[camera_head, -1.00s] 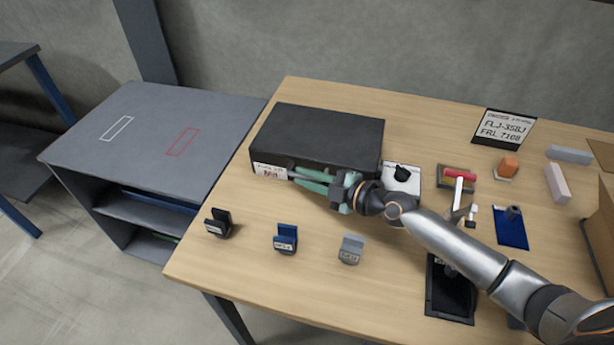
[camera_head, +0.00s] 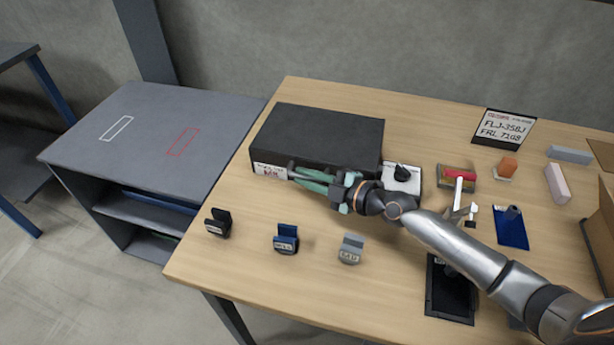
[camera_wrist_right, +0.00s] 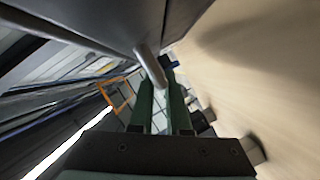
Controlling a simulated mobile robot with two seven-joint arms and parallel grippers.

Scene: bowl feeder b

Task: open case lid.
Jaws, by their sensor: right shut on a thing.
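The black case (camera_head: 318,135) lies flat near the table's back left edge, its lid down. A white label (camera_head: 268,171) is on its front face. My right gripper (camera_head: 297,174) is at the case's front side, with its green fingers along that face. In the right wrist view, the fingers (camera_wrist_right: 160,95) are closed around a grey rod-like handle (camera_wrist_right: 150,65) that comes from the dark case side (camera_wrist_right: 95,20). The fingertips partly hide the grip. My left gripper is not in view.
Black (camera_head: 218,223), blue (camera_head: 286,238) and grey (camera_head: 350,249) holders stand along the front of the table. A white plate with a black knob (camera_head: 402,178) is right of the case. A grey shelf unit (camera_head: 150,140) stands left. The tabletop behind the case is clear.

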